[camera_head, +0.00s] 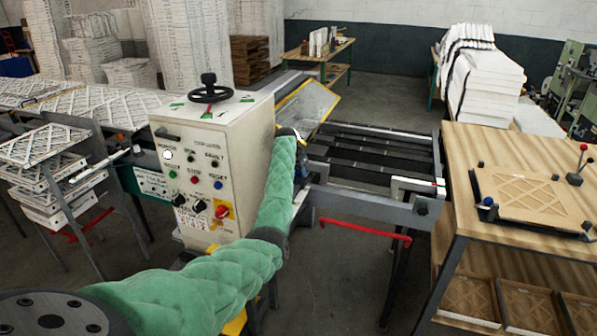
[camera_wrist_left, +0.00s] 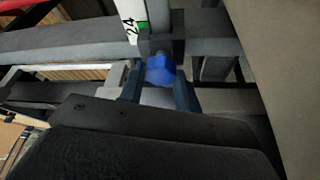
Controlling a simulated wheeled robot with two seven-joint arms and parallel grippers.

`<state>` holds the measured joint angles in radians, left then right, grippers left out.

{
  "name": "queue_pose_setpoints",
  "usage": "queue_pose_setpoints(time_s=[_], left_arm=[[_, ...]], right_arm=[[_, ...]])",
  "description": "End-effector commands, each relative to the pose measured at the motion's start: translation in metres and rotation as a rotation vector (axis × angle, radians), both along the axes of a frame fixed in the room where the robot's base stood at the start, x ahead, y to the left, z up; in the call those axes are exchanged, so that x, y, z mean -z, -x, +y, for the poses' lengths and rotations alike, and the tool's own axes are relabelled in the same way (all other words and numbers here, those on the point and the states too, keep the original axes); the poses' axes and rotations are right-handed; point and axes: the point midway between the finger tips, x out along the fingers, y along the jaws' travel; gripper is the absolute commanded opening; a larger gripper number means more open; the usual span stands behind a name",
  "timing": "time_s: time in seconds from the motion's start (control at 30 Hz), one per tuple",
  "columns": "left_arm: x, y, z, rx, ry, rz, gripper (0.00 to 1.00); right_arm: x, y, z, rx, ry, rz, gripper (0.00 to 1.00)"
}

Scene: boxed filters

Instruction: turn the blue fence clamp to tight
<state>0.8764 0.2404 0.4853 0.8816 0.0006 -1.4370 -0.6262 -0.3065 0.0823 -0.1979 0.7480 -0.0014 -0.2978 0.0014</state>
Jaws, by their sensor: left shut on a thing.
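The blue fence clamp (camera_wrist_left: 161,69) is a small faceted blue knob on a dark block on a grey rail in the left wrist view. My left gripper (camera_wrist_left: 158,82) is shut on it, with one dark finger on each side. In the head view my green-sleeved left arm reaches to the machine's rail just right of the control cabinet (camera_head: 212,135). The clamp is hidden there behind the arm and cabinet. The clamp's turn angle cannot be told. My right gripper is not in view.
A white scale (camera_wrist_left: 131,12) marked 24, with a green mark, meets the rail beside the clamp. The cabinet stands close to my left arm. A red lever (camera_head: 365,229) juts out below the frame. A wooden table (camera_head: 475,150) stands at right.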

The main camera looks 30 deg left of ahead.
Motion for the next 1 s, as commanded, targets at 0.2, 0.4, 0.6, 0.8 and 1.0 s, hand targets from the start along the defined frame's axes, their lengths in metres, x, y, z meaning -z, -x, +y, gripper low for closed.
queue_pose_setpoints(time_s=[0.2, 0.4, 0.6, 0.8, 1.0], left_arm=[[-0.001, 0.0, 0.001, 0.057, -0.001, 0.0, 0.1], [-0.001, 0.0, 0.001, 0.074, 0.0, -0.001, 0.1], [-0.001, 0.0, 0.001, 0.074, 0.0, -0.001, 0.1], [-0.001, 0.0, 0.001, 0.074, 0.0, -0.001, 0.5], [0.0, 0.0, 0.001, 0.074, 0.0, 0.0, 0.54]], right_arm=[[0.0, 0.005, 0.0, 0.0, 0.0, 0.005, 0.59], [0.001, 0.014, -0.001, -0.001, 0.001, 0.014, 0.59], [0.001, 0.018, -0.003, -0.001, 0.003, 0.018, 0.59], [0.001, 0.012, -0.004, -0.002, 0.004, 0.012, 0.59], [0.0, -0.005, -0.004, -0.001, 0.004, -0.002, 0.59]])
